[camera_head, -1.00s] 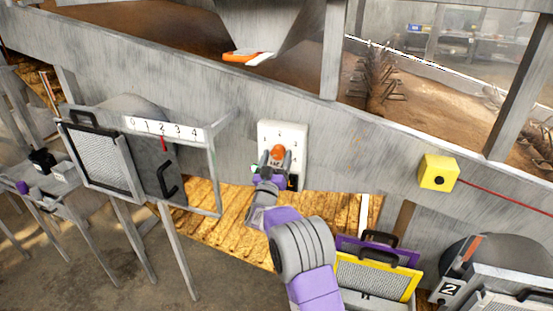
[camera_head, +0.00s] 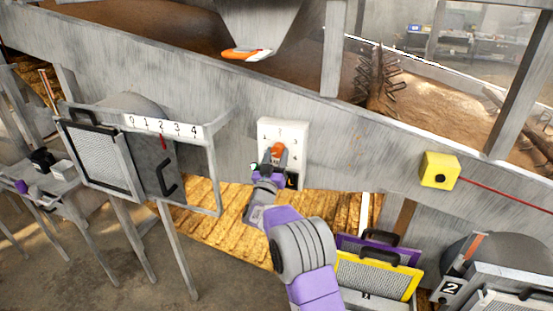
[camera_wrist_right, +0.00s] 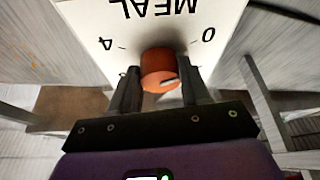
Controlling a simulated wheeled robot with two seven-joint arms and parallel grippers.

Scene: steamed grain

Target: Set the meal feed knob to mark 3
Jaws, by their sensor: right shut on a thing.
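The meal feed knob (camera_head: 278,148) is orange and sits on a white dial panel (camera_head: 296,131) on the grey trough wall. In the right wrist view the knob (camera_wrist_right: 158,66) has a short white pointer line on its near face. The panel (camera_wrist_right: 150,18) shows upside down there, with MEAL, 4 at left and 0 at right; the other marks are hidden. I cannot tell which mark the pointer meets. My right gripper (camera_head: 277,157) is shut on the knob, one dark finger on each side; it also shows in the wrist view (camera_wrist_right: 161,78). My left gripper is out of view.
A box with a red pointer and a 0-to-4 scale (camera_head: 163,127) stands at left. A yellow box (camera_head: 439,171) with a black button is on the wall at right. Yellow-framed (camera_head: 374,276) and purple-framed screens stand below right. A spiked shaft (camera_head: 379,82) lies in the trough.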

